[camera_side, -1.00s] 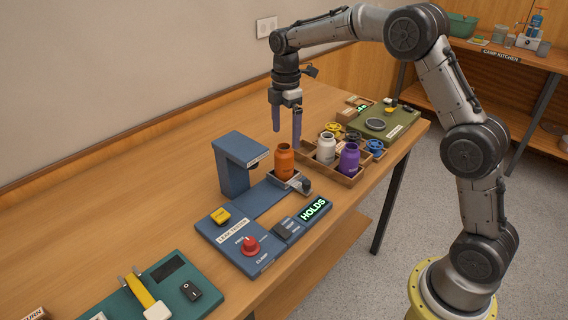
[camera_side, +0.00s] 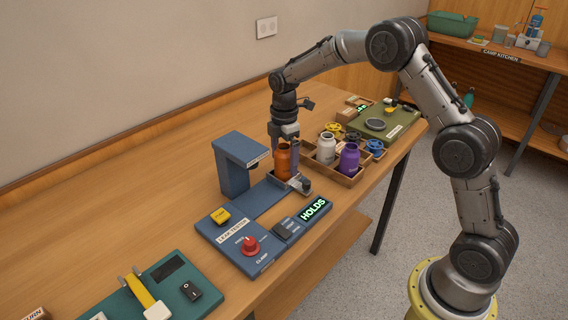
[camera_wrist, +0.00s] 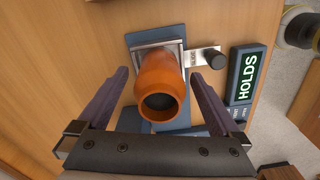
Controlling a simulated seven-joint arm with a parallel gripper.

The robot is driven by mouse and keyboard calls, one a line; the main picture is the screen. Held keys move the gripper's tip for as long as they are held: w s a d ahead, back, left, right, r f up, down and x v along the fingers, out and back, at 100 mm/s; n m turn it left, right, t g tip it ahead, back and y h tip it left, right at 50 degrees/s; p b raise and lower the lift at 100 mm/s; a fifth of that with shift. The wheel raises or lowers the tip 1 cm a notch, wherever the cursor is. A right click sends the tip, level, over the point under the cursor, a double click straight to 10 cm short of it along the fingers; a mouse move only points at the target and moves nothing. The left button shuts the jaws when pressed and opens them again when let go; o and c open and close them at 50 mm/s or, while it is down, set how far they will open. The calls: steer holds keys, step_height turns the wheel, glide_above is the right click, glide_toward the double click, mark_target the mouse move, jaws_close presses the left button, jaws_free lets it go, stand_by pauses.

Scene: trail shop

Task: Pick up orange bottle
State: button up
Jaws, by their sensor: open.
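The orange bottle (camera_side: 283,163) stands upright and uncapped on the metal plate of the blue leak tester (camera_side: 236,228). In the wrist view the orange bottle (camera_wrist: 161,90) shows its open mouth toward the camera. My gripper (camera_side: 284,158) is lowered at the bottle, with its fingers on either side of it. In the wrist view my gripper (camera_wrist: 158,84) is open, with a gap between each finger and the bottle. The tester's display (camera_wrist: 245,75) reads HOLDS.
A white bottle (camera_side: 326,148) and a purple bottle (camera_side: 349,160) stand in a wooden tray close to the right. Blue and yellow caps sit behind them. The tester's blue column (camera_side: 232,170) rises close to the left. Bare table lies behind.

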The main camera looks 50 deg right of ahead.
jaws_close()
steer(key=shift+r, duration=0.1)
steer(key=shift+r, duration=0.1)
stand_by(0.3)
